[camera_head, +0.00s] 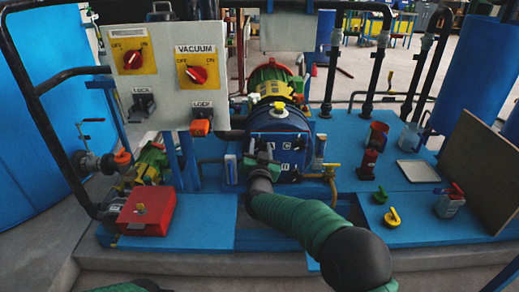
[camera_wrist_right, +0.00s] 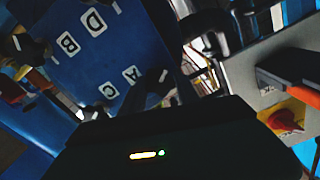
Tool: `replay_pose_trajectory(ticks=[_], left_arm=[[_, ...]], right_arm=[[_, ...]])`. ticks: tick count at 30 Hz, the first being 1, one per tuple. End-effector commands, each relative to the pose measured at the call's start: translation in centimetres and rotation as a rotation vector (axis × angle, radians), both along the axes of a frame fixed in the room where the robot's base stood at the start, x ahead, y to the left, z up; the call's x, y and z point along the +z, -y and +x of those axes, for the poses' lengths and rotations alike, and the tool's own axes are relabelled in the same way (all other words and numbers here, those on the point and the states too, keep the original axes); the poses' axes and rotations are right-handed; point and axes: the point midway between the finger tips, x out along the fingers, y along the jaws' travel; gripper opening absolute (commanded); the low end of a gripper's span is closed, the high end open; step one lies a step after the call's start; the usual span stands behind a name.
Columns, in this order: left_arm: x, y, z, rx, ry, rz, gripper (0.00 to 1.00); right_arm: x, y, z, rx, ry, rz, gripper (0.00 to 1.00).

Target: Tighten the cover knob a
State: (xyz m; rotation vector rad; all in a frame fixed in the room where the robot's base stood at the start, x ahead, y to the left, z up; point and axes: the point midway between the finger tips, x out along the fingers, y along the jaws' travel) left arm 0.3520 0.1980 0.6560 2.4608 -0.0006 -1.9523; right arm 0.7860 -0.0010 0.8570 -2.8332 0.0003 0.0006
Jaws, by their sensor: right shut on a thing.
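In the right wrist view the blue cover (camera_wrist_right: 88,65) fills the upper left, with labels A, B, C and D. My right gripper (camera_head: 262,163) is at the cover's left edge, shut on cover knob a, which it mostly hides. The wrist view shows its black body along the bottom, close to labels A and C; its fingertips are not clear there. Only a bit of my left arm's green sleeve shows at the bottom left; its gripper is out of view.
A grey control box (camera_head: 163,75) with red switches stands just left of the cover and close to my right wrist. A red box (camera_head: 147,210) sits on the blue platform at left. Red-handled valves and a yellow knob (camera_head: 392,217) stand at right, near a leaning brown board (camera_head: 484,172).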

Motion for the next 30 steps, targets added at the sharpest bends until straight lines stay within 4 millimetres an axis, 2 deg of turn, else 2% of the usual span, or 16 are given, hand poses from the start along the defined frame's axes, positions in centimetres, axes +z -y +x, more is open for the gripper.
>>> replay_pose_trajectory(ticks=[30], left_arm=[[-5.6, 0.0, 0.0, 0.000, 0.000, 0.000, 0.36]], right_arm=[[-0.9, 0.3, 0.0, -0.002, -0.004, 0.966, 0.00]])
